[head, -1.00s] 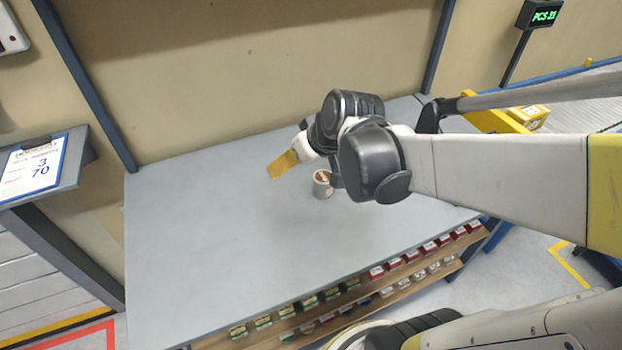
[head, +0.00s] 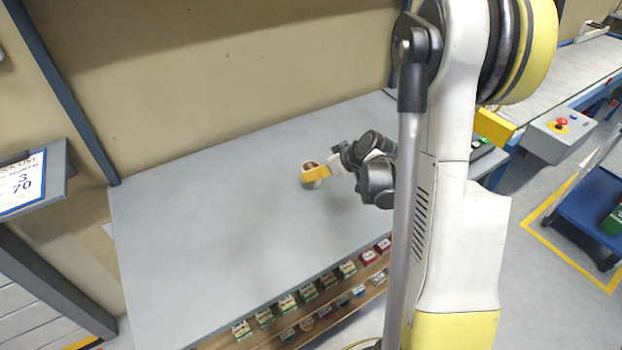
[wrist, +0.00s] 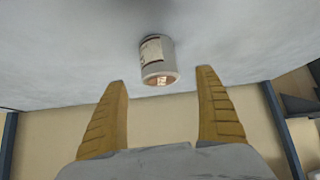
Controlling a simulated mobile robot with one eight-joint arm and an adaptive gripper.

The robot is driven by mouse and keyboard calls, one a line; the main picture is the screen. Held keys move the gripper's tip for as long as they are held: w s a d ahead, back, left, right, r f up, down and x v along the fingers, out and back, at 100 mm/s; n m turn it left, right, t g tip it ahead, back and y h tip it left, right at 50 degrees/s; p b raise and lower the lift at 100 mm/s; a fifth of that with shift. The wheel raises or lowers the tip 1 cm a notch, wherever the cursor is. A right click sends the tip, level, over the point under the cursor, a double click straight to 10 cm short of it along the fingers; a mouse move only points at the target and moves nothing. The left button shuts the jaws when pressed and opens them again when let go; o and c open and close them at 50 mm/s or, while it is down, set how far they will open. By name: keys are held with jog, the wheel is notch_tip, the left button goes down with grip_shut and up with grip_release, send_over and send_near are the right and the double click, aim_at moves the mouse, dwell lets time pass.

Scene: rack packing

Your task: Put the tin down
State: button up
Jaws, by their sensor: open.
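The tin (head: 310,184) is a small pale cylinder with a brown top, standing upright on the grey table (head: 200,240). In the wrist view the tin (wrist: 157,62) shows a cream label and lies just beyond the fingertips, in line with the gap between them. My gripper (wrist: 162,78) has two yellow ribbed fingers spread wide apart, with nothing between them. In the head view one yellow finger of my gripper (head: 317,174) covers part of the tin, so any contact there cannot be told.
The table around the tin is clear. Shelves along its front edge hold several small boxes and tins (head: 288,304). A wall (head: 230,70) stands behind the table, and a sign (head: 22,183) is at the left. A blue cart (head: 590,205) stands at the right.

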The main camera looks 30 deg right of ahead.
jog(key=b+x, duration=0.2)
jog(key=x, duration=0.3)
jog(key=shift+w+f, duration=0.15)
jog(key=shift+w, duration=0.15)
jog(key=shift+s, duration=0.1)
jog(key=shift+c, duration=0.6)
jog(key=c, duration=1.3)
jog(key=shift+r, duration=0.2)
jog(key=shift+c, duration=0.2)
notch_tip(320, 180, up, 5)
jog(key=shift+f+p, duration=0.2)
jog(key=shift+p, duration=0.95)
jog(key=s+d+r+p, duration=0.4)
jog(key=s+d+r, duration=0.2)
jog(key=d, duration=0.4)
jog(key=m+h, duration=0.1)
send_over(311, 167)
jog(key=s+a, duration=0.5)
jog(key=s+a+r+m, duration=0.1)
jog(key=s+a, duration=0.2)
jog(key=a, duration=1)
jog(key=shift+a+r+h, duration=0.15)
jog(key=shift+r+h, duration=0.25)
